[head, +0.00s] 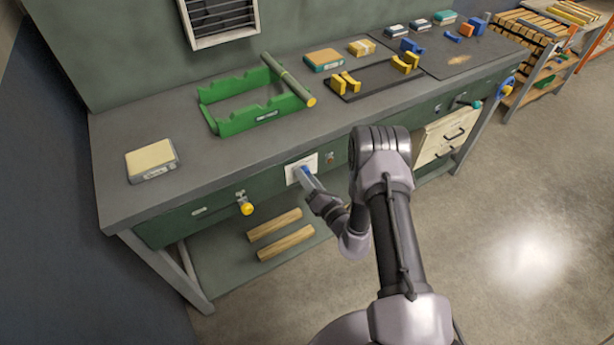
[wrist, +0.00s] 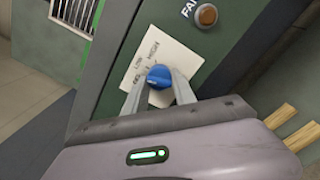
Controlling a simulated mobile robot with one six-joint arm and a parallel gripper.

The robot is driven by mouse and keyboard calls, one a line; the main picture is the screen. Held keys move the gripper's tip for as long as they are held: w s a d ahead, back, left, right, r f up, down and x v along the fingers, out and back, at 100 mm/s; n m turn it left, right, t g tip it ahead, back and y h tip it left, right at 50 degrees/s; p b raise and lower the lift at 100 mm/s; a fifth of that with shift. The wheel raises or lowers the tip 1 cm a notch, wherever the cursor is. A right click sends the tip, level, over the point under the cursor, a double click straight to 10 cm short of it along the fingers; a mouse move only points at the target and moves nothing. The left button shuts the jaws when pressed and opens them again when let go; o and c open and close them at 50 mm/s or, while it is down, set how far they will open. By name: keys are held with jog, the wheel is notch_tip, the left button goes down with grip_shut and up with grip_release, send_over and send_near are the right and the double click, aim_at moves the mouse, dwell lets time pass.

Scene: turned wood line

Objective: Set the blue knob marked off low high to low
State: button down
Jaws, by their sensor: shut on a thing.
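The blue knob (wrist: 159,76) sits on a white label plate (wrist: 182,46) on the bench's green front. The plate carries dark lettering, partly readable as low and high, in the wrist view. My gripper (wrist: 158,88) is shut on the knob, one finger on each side of it. Which mark the knob points to cannot be told, since the fingers and the angle hide its pointer. In the head view my gripper (head: 307,178) reaches the white plate (head: 296,167), and the knob is mostly covered by the fingers.
A yellow knob (head: 246,208) is on the bench front to the left. A green rack (head: 225,122) with a rod stands on the bench top (head: 215,160). Two wooden bars (head: 285,242) lie on the lower shelf.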

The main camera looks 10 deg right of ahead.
jog(key=shift+m, duration=1.6)
jog(key=shift+p, duration=0.3)
jog(key=c, duration=1)
grip_release()
jog(key=p+v, duration=0.4)
jog(key=v, duration=1.3)
jog(key=shift+s+r+p, duration=0.1)
jog(key=shift+s+p, duration=0.15)
jog(key=shift+p, duration=0.05)
